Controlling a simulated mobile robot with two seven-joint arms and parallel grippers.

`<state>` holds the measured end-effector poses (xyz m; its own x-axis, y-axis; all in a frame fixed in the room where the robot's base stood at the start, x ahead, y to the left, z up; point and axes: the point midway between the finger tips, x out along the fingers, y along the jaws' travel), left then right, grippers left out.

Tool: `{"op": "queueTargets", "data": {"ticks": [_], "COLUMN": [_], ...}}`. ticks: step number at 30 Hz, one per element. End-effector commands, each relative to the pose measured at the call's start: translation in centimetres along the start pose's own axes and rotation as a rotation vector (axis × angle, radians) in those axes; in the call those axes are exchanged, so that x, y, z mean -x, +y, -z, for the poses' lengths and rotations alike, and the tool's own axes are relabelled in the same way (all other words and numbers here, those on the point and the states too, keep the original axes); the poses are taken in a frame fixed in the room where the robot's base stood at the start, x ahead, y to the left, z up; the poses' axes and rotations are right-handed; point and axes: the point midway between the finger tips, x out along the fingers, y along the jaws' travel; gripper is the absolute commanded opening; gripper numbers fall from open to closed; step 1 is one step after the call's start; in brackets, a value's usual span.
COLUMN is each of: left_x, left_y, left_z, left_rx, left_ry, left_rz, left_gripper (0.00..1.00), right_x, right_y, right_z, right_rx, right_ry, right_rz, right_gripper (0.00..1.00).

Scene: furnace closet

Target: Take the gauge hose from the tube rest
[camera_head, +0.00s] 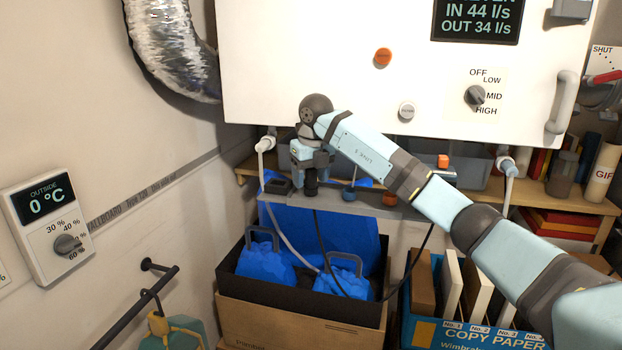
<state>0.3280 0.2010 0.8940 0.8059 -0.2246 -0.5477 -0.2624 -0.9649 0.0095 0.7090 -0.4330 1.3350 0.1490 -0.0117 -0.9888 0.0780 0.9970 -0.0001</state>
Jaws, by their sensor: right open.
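My right gripper (311,178) points down at the left part of a grey rail (372,210) below the white cabinet. A dark upright piece stands at its fingertips; the jaws are open around or just above it, and I cannot tell which. A thin black hose (322,250) hangs below this spot, loops down in front of the blue bags and rises to the right (423,245). The rail looks like the tube rest. A blue-ended piece (349,194) and an orange-ended piece (390,198) sit along it. My right forearm hides part of the rail. My left gripper is not in view.
The white cabinet (300,60) with knobs and a display hangs just above my gripper. A pale hose runs down from a white fitting (265,144) on the left. Below stand a box with blue bags (264,268) and a blue paper box (470,335). A wall control (50,230) is left.

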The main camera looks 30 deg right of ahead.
Motion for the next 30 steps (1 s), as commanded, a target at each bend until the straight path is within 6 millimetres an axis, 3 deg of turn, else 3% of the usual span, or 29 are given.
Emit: {"op": "queueTargets", "data": {"ticks": [1, 7, 8, 19, 29, 30], "left_x": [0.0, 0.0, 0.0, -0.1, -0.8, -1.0], "left_y": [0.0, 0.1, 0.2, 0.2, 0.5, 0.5], "left_z": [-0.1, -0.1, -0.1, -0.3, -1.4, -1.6], "left_rx": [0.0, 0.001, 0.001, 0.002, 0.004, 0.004], "left_ry": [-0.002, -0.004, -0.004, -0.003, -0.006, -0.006], "left_rz": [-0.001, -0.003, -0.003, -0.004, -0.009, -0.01], "left_gripper": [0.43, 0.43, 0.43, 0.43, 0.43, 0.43], "right_x": [0.0, 0.0, 0.0, 0.4, 3.7, 3.4], "right_y": [0.0, 0.0, 0.0, 0.0, 0.0, 0.7], "right_z": [0.0, 0.0, 0.0, -0.1, -0.6, 0.1], "right_rx": [0.0, 0.0, 0.0, -0.001, -0.001, 0.002], "right_ry": [0.0, 0.0, 0.0, -0.001, -0.003, -0.001], "right_rz": [0.0, 0.0, 0.0, 0.0, 0.0, 0.001], "right_gripper": [0.56, 0.1, 0.08, 0.07, 0.07, 0.07]}}
